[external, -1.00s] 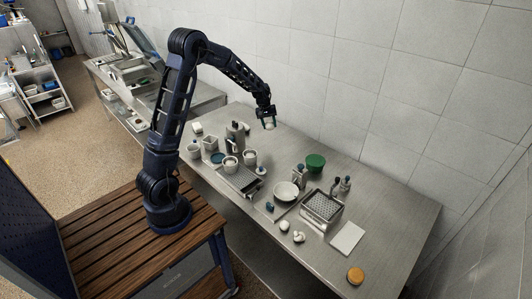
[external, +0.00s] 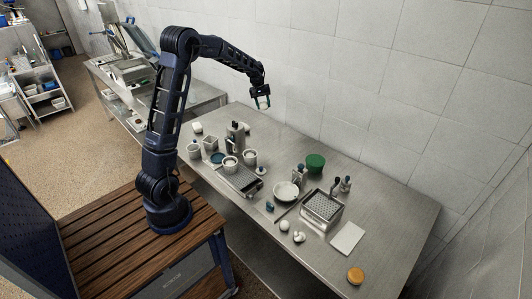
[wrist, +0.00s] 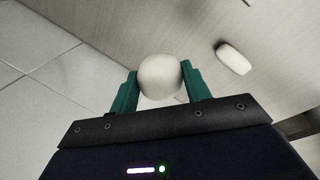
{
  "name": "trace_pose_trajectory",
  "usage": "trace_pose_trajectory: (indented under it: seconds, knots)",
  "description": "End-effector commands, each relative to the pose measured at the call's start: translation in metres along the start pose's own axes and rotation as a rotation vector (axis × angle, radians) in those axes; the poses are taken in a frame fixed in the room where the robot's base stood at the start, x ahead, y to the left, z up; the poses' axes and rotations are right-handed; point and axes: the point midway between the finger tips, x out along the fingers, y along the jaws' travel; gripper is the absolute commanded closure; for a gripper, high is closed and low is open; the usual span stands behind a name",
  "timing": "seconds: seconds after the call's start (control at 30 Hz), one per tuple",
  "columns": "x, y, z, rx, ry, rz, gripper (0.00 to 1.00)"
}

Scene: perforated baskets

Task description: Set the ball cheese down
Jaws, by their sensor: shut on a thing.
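The ball cheese (wrist: 160,76) is a round, off-white ball in the wrist view. It sits between the two green fingers of my gripper (wrist: 158,88), which touch it on both sides. In the external view, my gripper (external: 262,102) hangs above the far-left part of the steel table (external: 385,205), near the tiled wall and clear of the surface.
A white rounded object (wrist: 233,57) lies below in the wrist view. Cups, a jug (external: 235,137), a green bowl (external: 315,163), a white bowl (external: 286,191) and a perforated basket (external: 322,206) crowd the table's middle. An orange cheese (external: 355,275) is near the right end. Bare steel lies below my gripper.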

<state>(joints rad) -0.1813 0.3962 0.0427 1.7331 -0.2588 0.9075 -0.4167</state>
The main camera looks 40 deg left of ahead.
Motion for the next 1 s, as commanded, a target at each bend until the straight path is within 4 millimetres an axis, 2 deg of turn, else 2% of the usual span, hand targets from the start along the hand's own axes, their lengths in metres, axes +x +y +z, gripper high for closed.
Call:
trace_pose_trajectory:
  seconds: [0.03,0.2,0.37,0.6,0.8,1.0]
  knots:
    - [-0.002,-0.013,-0.021,-0.007,0.001,-0.001,0.76]
    - [-0.013,-0.053,-0.080,-0.008,0.002,-0.003,0.76]
    - [-0.024,-0.098,-0.131,-0.007,0.001,-0.004,0.76]
    - [-0.042,-0.178,-0.199,-0.007,0.001,-0.002,0.76]
    - [-0.055,-0.243,-0.240,-0.005,0.000,0.001,0.76]
    - [-0.063,-0.285,-0.262,-0.003,0.000,0.004,0.76]
